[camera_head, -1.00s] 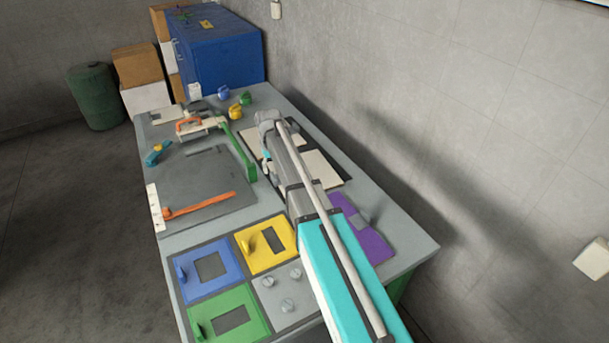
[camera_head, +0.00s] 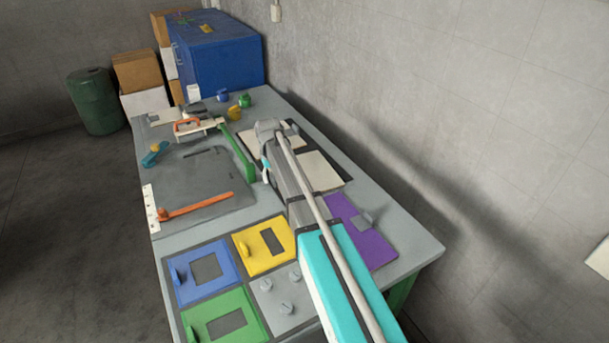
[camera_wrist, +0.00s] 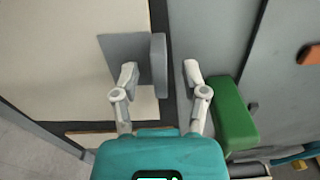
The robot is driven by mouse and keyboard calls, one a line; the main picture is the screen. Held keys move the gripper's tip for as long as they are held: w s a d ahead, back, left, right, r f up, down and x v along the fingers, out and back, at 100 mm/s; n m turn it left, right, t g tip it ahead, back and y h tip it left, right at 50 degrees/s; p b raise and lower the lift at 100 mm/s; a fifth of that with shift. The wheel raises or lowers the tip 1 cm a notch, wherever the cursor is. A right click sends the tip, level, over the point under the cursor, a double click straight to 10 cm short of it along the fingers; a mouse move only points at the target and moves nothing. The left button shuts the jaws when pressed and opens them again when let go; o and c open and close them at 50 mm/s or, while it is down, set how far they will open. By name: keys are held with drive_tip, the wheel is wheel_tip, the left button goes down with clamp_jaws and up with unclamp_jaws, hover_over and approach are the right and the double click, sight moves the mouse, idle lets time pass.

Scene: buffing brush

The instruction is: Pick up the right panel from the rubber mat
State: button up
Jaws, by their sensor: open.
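The right panel, a cream board (camera_head: 322,172), lies on the dark rubber mat (camera_head: 347,180) near the table's wall side; my arm covers part of it. In the wrist view the panel (camera_wrist: 60,60) fills the upper left, with a grey plate and an upright grey handle (camera_wrist: 159,65) at its edge. The dark mat border (camera_wrist: 182,30) shows beside it. My gripper (camera_wrist: 160,70) is open, with one finger on each side of the handle in the picture. No contact shows, and the height gap is unclear. In the head view the fingers are mostly hidden by my arm.
A green bar (camera_head: 239,152) stands close beside the gripper; it also shows in the wrist view (camera_wrist: 234,115). A second cream panel (camera_head: 254,138) lies farther back. A purple panel (camera_head: 362,235) lies nearer. A grey board (camera_head: 200,180) with an orange bar is to the left.

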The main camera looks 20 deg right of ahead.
clamp_jaws()
idle(0.3)
drive_tip(key=shift+r, duration=0.1)
idle(0.4)
wheel_tip(320, 180, up, 2)
drive_tip(key=p, duration=0.2)
drive_tip(key=shift+r+p, duration=0.25)
drive_tip(key=shift+p, duration=0.1)
drive_tip(key=s+a+r+p, duration=0.6)
drive_tip(key=s+r+p, duration=0.4)
drive_tip(key=s, duration=0.2)
drive_tip(key=shift+s+a+r, duration=0.15)
drive_tip(key=shift+s+a, duration=0.1)
